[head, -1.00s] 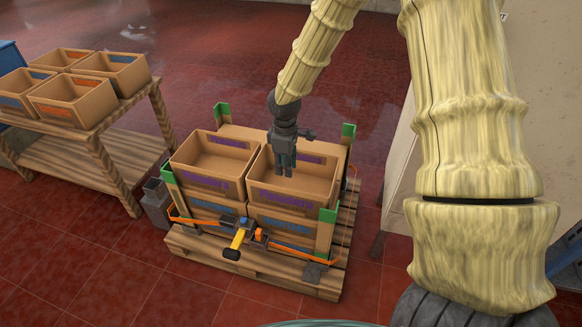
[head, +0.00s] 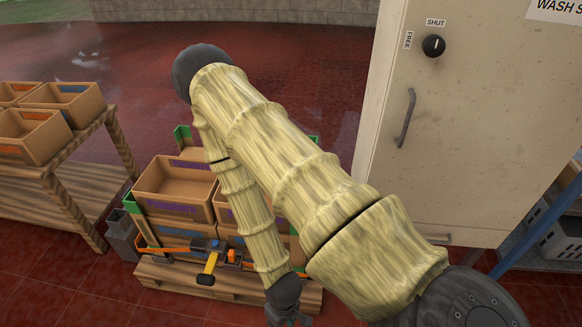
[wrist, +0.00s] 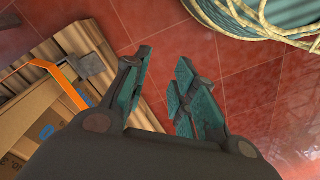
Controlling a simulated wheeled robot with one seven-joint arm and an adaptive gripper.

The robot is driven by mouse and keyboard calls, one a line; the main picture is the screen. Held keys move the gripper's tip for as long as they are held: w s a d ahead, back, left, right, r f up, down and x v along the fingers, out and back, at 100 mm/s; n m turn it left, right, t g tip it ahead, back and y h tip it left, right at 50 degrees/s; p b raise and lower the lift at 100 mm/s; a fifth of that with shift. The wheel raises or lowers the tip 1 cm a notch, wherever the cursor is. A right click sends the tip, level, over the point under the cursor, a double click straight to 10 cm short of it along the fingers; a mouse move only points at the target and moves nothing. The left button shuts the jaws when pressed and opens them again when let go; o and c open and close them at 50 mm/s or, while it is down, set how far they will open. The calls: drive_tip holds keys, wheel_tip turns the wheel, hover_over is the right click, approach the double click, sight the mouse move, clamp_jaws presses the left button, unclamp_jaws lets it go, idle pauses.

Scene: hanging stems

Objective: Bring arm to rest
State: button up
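My arm, sleeved in pale yellow, is folded in the head view, with its elbow high and the forearm hanging down. My gripper (head: 290,318) is at the bottom edge of the head view, partly cut off, in front of the pallet's right end. In the wrist view my gripper (wrist: 158,92) has its two fingers apart, with nothing between them but red floor tiles behind.
Cardboard crates (head: 172,190) stand on a wooden pallet (head: 190,276) with an orange strap and ratchet (head: 212,250). A wooden bench with crates (head: 42,172) is left. A pale cabinet (head: 460,130) stands right. A coiled hose or rope (wrist: 262,22) lies on the floor.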

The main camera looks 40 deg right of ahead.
drive_tip(key=s, duration=0.3)
drive_tip(key=shift+s+d+f+m+h, duration=0.15)
drive_tip(key=shift+s+f+m+h, duration=0.1)
drive_tip(key=shift+s+m+h, duration=0.1)
idle(0.9)
